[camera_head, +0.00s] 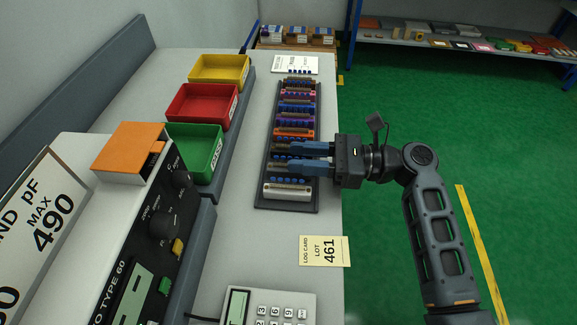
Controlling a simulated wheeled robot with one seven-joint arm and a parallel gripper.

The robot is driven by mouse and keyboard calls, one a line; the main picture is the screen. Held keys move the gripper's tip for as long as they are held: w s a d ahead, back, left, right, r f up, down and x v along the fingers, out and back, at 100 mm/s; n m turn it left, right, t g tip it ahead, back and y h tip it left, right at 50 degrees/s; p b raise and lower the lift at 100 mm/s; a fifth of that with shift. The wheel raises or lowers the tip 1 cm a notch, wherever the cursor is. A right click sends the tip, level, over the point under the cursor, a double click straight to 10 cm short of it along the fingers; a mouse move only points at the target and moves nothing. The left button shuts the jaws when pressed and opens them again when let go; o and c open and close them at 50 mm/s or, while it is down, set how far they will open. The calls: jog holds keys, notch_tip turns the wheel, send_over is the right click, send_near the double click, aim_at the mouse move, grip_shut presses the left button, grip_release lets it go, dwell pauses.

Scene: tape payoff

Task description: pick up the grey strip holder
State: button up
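A dark rack (265,190) on the bench holds a row of strip holders in several colours. A pale grey strip holder (288,192) lies across its near end. My gripper (285,157) reaches in from the right, over the rack, just beyond the pale grey holder. Its two blue fingers point left with a narrow gap between them. The fingers hide much of the slots beneath them, where a darker greyish strip partly shows. I cannot tell whether anything is gripped. An orange strip holder (294,134) lies just beyond the fingers, with purple and blue ones farther back.
Yellow (220,64), red (203,101) and green (213,143) bins stand left of the rack. A tester with knobs (163,225) fills the lower left. Green floor lies to the right.

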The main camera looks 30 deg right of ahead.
jog(key=shift+x, duration=1.35)
jog(key=shift+c, duration=0.3)
grip_shut()
